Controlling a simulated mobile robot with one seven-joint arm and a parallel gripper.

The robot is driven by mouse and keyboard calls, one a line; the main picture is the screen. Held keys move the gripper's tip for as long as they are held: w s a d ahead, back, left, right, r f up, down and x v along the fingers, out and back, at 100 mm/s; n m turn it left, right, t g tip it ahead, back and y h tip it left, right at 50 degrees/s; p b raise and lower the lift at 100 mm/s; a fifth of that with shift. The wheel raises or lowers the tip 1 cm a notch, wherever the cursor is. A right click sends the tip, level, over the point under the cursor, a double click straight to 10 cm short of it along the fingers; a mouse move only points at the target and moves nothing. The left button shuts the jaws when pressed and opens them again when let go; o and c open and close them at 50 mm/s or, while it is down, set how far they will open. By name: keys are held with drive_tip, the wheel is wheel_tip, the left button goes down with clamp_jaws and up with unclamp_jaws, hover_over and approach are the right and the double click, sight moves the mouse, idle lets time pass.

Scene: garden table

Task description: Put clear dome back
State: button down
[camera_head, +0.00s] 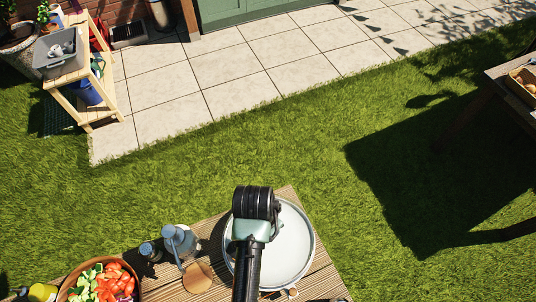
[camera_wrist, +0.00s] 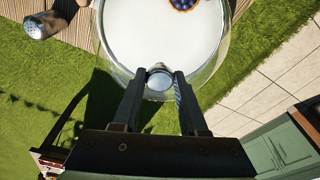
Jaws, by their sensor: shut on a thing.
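The clear dome (camera_wrist: 217,75) shows in the wrist view as a see-through round wall with a rim. Its small round knob (camera_wrist: 160,82) sits between the two fingers of my gripper (camera_wrist: 160,88), which is shut on it. A white round plate (camera_wrist: 150,25) shows through or beneath the dome. In the head view the white plate (camera_head: 292,250) and a clear rim lie at the table's far right corner, partly hidden by my arm. A dark berry tart (camera_wrist: 184,4) is at the wrist view's top edge. I cannot tell whether the dome touches the plate.
On the wooden table (camera_head: 315,283) stand a grey-blue jug (camera_head: 181,241), a shaker (camera_head: 150,251), a brown round piece (camera_head: 198,277) and a salad bowl (camera_head: 98,282), left of the plate. Grass lies beyond the table edge. A second table (camera_head: 497,75) is at right.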

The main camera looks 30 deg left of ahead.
drive_tip(key=shift+f, duration=0.1)
drive_tip(key=shift+c, duration=2.2)
unclamp_jaws()
wheel_tip(320, 180, up, 12)
drive_tip(key=s, duration=0.1)
drive_tip(key=shift+s+a+p, duration=0.25)
drive_tip(key=shift+s+p, duration=0.05)
drive_tip(key=shift+s, duration=0.1)
